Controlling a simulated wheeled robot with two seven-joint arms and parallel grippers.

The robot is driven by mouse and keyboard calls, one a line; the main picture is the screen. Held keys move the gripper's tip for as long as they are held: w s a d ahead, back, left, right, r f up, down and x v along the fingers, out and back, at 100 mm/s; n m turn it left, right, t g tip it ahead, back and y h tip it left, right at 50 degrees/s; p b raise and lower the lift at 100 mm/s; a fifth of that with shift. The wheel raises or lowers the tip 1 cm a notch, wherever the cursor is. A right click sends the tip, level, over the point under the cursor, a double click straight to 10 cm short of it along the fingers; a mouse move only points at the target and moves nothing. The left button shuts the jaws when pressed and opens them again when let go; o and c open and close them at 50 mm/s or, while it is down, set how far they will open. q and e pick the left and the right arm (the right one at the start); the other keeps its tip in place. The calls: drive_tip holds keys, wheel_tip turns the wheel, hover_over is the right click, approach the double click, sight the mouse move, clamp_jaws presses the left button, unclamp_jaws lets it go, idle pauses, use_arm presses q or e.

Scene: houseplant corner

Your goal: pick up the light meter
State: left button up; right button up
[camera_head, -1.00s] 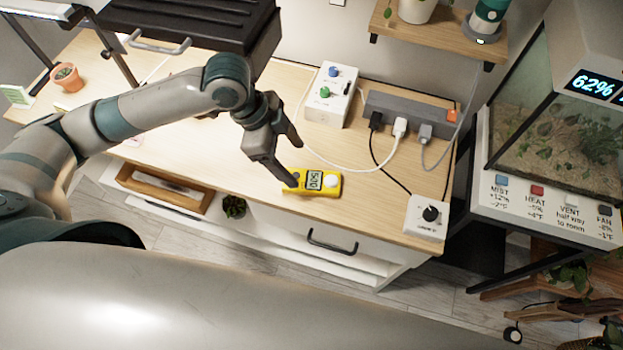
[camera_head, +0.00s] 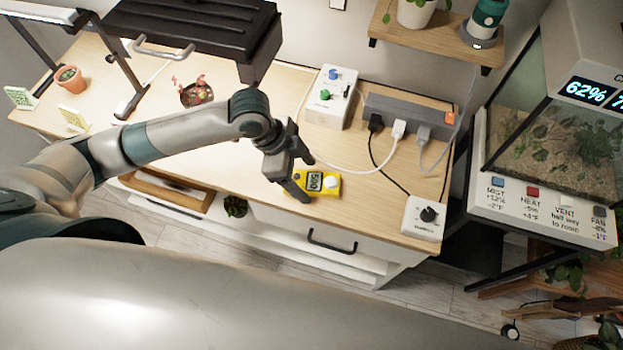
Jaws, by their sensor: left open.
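The light meter (camera_head: 325,184) is a small yellow box with a grey display and a pale round dome. It lies flat on the wooden bench top (camera_head: 225,160) near the front edge. My left gripper (camera_head: 307,178) is open, with its fingers pointing down at the meter's left end. One finger covers part of that end on the near side, and the other is on the far side. I cannot tell whether either finger touches the meter. My right gripper is not in view.
A white control box (camera_head: 329,110), a grey power strip (camera_head: 400,112) with plugs and cables, and a white dial box (camera_head: 424,217) stand around the meter. A potted plant (camera_head: 196,95) stands behind my left arm. A terrarium (camera_head: 550,140) is at the right.

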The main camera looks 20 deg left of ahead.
use_arm(q)
drive_tip(key=shift+d+f, duration=0.15)
drive_tip(key=shift+f, duration=0.35)
drive_tip(key=c, duration=1.2)
drive_tip(key=shift+c, duration=0.2)
drive_tip(key=shift+r, duration=0.1)
